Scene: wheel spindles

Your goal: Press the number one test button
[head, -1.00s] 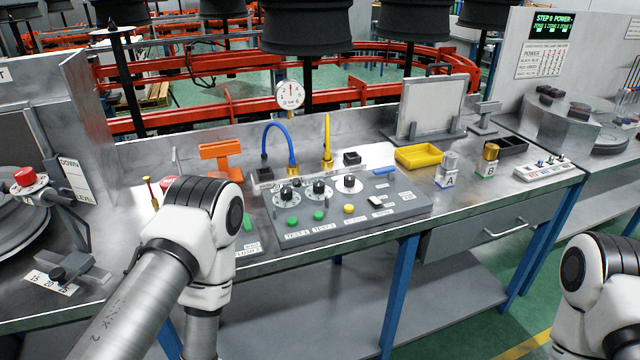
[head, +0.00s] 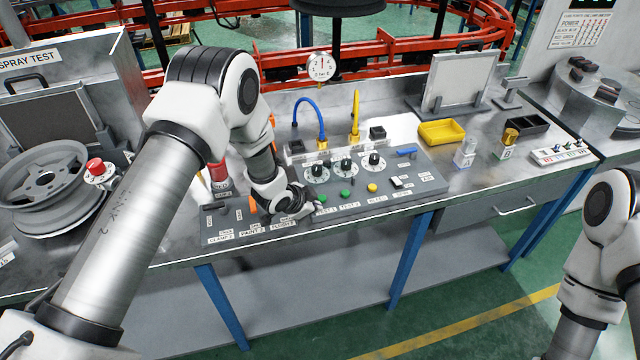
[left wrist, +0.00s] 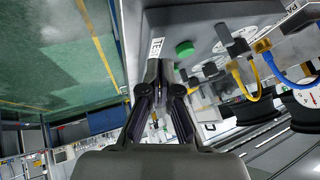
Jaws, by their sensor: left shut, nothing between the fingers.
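The grey control panel (head: 418,182) carries two green buttons and a yellow button (head: 372,188). The left green button (head: 322,200), above the TEST 1 label, is just right of my left gripper (head: 308,208). The other green button (head: 345,194) sits above TEST 2. My left gripper is shut and empty, low over the panel's front edge. In the left wrist view its closed fingertips (left wrist: 163,68) are beside a TEST label (left wrist: 155,47) and a green button (left wrist: 185,47). The label's number is hidden, and contact cannot be told. My right gripper is out of view.
Black dials (head: 345,166) stand behind the buttons. A blue hose (head: 311,110) and a yellow hose (head: 355,112) rise behind them. A yellow tray (head: 442,132) is to the right. A red button (head: 95,166) is by the wheel on the left.

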